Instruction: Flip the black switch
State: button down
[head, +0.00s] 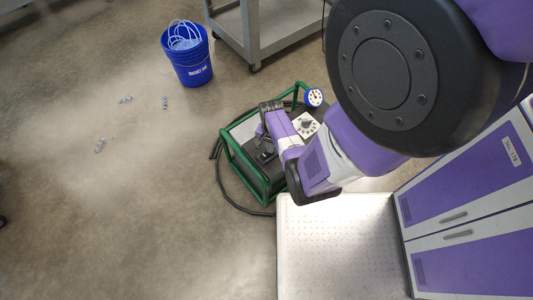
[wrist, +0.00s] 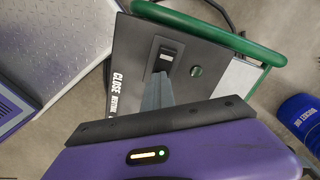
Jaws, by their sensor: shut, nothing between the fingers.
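The black switch (wrist: 166,54) sits in a raised dark housing on the dark top panel (wrist: 130,50) of the green-framed machine. In the wrist view my gripper (wrist: 160,80) is shut, with its grey fingers together and nothing between them. The fingertips reach the near edge of the switch housing and overlap it in the picture. I cannot tell whether they touch the switch. In the head view my gripper is over the machine (head: 228,145), and my arm hides part of its top.
The green frame tube (wrist: 215,30) runs behind the panel. A dial plate (head: 306,124) and a gauge (head: 314,97) are on the machine. A blue bucket (head: 188,60) and purple cabinet (head: 465,185) stand apart.

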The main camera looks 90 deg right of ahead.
notch_tip(320, 180, up, 7)
jog(key=p, duration=0.7)
dwell(0.7)
